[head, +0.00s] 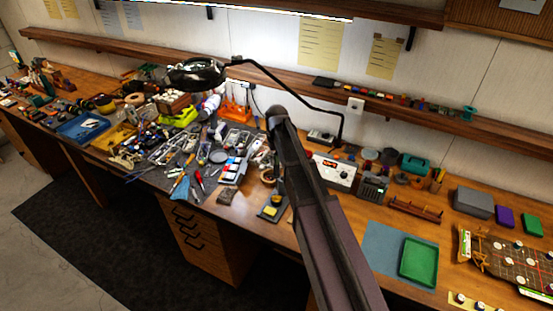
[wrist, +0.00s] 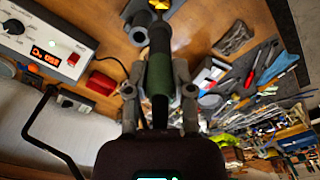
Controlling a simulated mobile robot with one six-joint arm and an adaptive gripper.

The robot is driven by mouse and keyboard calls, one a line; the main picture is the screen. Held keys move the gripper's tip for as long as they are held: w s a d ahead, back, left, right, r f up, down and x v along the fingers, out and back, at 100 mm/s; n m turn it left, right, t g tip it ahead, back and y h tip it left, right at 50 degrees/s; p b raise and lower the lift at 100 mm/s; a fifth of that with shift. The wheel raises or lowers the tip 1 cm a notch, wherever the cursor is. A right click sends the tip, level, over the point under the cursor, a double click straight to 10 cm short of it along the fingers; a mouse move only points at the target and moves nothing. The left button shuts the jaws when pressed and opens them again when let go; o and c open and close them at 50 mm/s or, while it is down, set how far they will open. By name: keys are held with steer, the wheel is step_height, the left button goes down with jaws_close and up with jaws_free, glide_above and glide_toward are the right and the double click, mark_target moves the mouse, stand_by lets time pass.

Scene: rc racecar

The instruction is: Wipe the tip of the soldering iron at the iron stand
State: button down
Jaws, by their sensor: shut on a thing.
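My gripper (wrist: 158,88) is shut on the soldering iron (wrist: 159,72), with one finger on each side of its green grip. The iron's dark front part points to the top of the wrist view, toward the grey iron stand (wrist: 138,28). A yellow pad (wrist: 157,4) shows at the stand, near the iron's front end. I cannot tell whether the tip touches it. In the head view the stand (head: 265,214) is on the bench beside my arm, with a yellow patch on it. My arm hides the gripper and most of the iron there.
A white soldering station (head: 333,172) with a red display stands right of my arm. A magnifier lamp (head: 196,73) arches over the bench. Tools and parts crowd the left. A green tray (head: 418,262) lies on a blue mat (head: 380,250) at the right.

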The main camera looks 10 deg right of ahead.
steer(key=shift+r+p, duration=0.65)
steer(key=shift+r, duration=0.15)
